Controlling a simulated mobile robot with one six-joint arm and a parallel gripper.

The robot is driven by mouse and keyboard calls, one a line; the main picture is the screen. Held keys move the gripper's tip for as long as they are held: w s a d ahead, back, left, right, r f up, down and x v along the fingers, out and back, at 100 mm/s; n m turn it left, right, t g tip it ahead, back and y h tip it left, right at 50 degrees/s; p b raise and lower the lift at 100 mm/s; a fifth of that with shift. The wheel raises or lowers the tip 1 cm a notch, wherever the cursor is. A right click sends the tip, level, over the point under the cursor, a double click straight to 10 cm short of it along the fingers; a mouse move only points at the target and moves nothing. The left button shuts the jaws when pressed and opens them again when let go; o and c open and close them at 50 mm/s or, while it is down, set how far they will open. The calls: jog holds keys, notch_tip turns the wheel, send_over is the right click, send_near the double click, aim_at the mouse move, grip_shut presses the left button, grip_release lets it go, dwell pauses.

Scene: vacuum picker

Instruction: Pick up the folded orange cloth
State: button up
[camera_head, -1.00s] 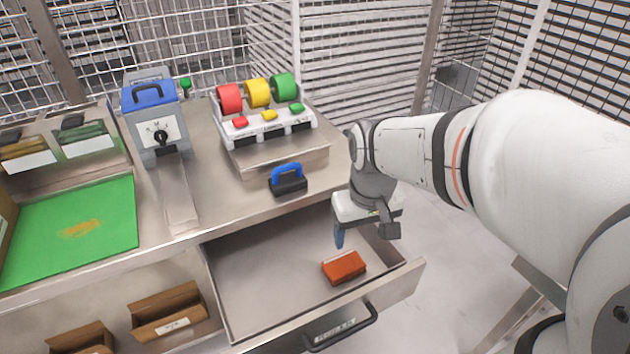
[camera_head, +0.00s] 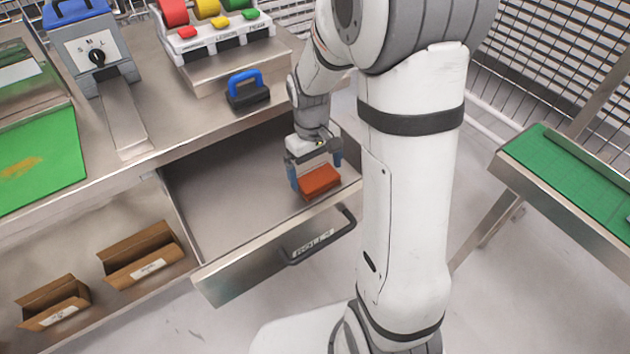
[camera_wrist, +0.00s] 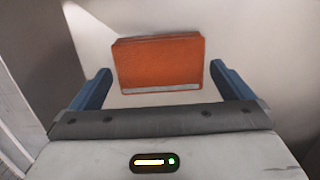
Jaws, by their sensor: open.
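The folded orange cloth (camera_head: 320,182) lies in the open drawer (camera_head: 228,205), near its right front corner. In the wrist view the cloth (camera_wrist: 160,62) lies flat, with a pale strip along its near edge. My gripper (camera_head: 315,180) is over the drawer at the cloth, with its blue fingers apart. In the wrist view the fingers (camera_wrist: 160,85) stand to the left and right of the cloth, with a gap on each side. Nothing is held. I cannot tell how high the fingertips are above the drawer floor.
The drawer's front with its handle (camera_head: 322,238) and its side walls enclose the cloth. A blue-handled black tool (camera_head: 248,90) stands on the bench above. Two cardboard boxes (camera_head: 143,255) sit at lower left. A green-topped table (camera_head: 580,180) stands at right.

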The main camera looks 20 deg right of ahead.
aim_at(317, 176)
notch_tip(317, 176, down, 2)
jog(key=shift+s+f, duration=0.1)
jog(key=shift+s, duration=0.05)
jog(key=c, duration=0.7)
notch_tip(317, 176, up, 10)
jog(key=p, duration=0.1)
jog(key=shift+p, duration=0.35)
